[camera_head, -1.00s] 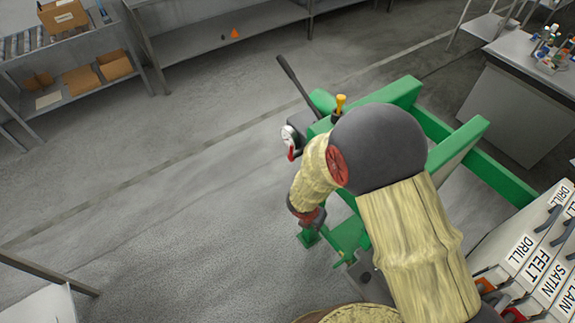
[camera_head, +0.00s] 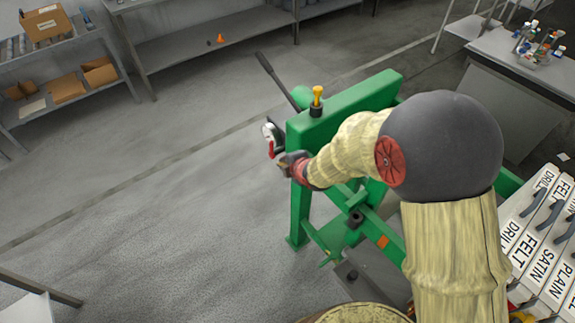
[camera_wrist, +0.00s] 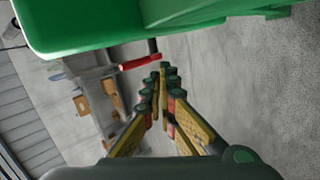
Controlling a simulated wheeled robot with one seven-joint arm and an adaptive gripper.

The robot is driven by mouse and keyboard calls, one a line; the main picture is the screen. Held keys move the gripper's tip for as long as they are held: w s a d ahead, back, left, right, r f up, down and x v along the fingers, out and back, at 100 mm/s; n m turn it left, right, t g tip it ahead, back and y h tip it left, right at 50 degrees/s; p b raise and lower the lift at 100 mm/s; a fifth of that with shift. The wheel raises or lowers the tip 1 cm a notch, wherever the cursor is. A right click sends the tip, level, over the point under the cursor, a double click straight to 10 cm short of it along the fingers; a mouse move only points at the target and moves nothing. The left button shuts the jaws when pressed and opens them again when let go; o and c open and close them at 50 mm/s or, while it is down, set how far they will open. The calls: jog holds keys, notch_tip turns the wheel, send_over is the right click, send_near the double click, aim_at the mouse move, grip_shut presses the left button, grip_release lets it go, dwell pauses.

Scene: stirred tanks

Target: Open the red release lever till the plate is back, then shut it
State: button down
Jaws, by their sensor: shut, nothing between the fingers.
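A green press frame (camera_head: 345,108) stands on the floor at the middle of the head view. The red release lever (camera_wrist: 140,62) shows in the wrist view as a short red bar below the green beam (camera_wrist: 120,25). In the head view red shows by a white gauge (camera_head: 268,131), close to my gripper. My gripper (camera_wrist: 163,70) is shut and empty, its fingertips just beside the lever's end. I cannot tell whether they touch it. It also shows in the head view (camera_head: 282,160), at the frame's left side. I cannot make out the plate's position; my arm hides part of the frame.
A dark pump handle (camera_head: 278,82) and a yellow knob (camera_head: 317,95) stick up from the frame. Labelled bins (camera_head: 535,240) stand at the right. A bench with bottles (camera_head: 540,50) is at the back right. The floor left of the frame is clear.

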aim_at(272, 148)
jog(key=shift+w+a+f+b, duration=0.25)
jog(key=shift+w+a+f, duration=0.15)
jog(key=shift+w, duration=0.6)
jog(key=shift+w+a+f+b, duration=0.25)
jog(key=shift+w+a, duration=0.2)
jog(key=shift+w, duration=0.6)
jog(key=shift+w+a+f+b, duration=0.2)
jog(key=shift+w+a+f, duration=0.25)
jog(key=shift+w, duration=0.55)
jog(key=shift+w+a+r+b, duration=0.3)
jog(key=shift+w+a, duration=0.05)
jog(key=shift+w, duration=0.35)
